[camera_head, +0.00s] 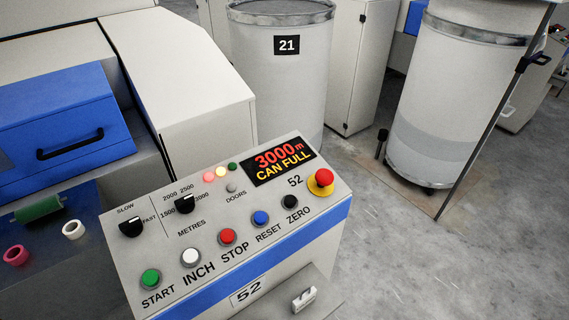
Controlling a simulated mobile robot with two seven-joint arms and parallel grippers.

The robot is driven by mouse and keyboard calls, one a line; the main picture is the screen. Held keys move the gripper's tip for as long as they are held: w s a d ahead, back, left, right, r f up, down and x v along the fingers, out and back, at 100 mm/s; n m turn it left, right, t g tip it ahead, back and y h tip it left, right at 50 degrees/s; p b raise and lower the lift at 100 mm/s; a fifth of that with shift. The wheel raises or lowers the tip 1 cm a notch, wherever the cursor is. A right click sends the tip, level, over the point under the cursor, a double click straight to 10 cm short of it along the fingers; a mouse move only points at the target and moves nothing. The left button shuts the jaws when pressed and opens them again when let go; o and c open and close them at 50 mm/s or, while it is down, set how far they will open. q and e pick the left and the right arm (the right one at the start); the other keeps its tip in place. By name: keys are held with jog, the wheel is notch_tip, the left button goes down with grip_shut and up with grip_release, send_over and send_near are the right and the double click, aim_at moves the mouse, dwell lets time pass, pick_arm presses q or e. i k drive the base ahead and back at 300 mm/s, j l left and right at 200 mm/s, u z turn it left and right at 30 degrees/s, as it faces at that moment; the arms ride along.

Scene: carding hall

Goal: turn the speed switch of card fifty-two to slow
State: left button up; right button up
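The control panel of card fifty-two (262,222) slopes in the middle of the head view, with "52" on its top and front. The speed switch (131,228) is a black knob at the panel's left end, with SLOW printed above it and FAST to its right. Its pointer is too small to read surely. A similar black METRES knob (185,205) sits to its right, amid marks from 1500 to 3000. Neither of my grippers is in view.
The display (278,161) reads "3000 m CAN FULL". Push buttons line the panel, including green START (150,279) and red STOP (227,237); a red emergency knob (324,178) is at right. Can 21 (285,85) stands behind.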

aim_at(133, 228)
jog(key=j+u, duration=0.15)
jog(key=u, duration=1.05)
jog(key=l+u, duration=0.1)
jog(key=l, duration=0.35)
jog(key=k+l, duration=0.1)
jog(key=l, duration=0.35)
jog(key=u, duration=0.05)
